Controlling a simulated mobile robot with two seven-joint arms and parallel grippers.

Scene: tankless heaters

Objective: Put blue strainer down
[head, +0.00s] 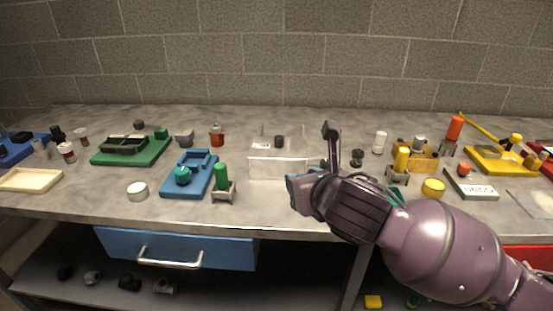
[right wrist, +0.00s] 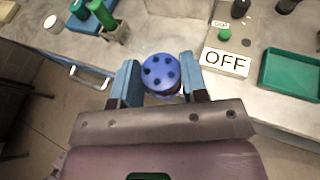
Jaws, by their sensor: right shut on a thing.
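The blue strainer (right wrist: 161,73) is a round blue disc with several dark holes, seen in the right wrist view. My right gripper (right wrist: 160,82) has its two blue-grey fingers on either side of the strainer and is shut on it. In the head view my right gripper (head: 303,190) is over the front edge of the grey workbench (head: 265,212), right of the middle. The strainer cannot be made out in the head view. My left gripper is not in view.
A blue tray (head: 201,183) and a green cylinder in a stand (head: 222,183) are left of the gripper. An OFF sign (right wrist: 227,62) and a green tray (right wrist: 290,74) are close by on the right. A blue drawer (head: 180,249) is below the bench. The front strip left of my gripper is clear.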

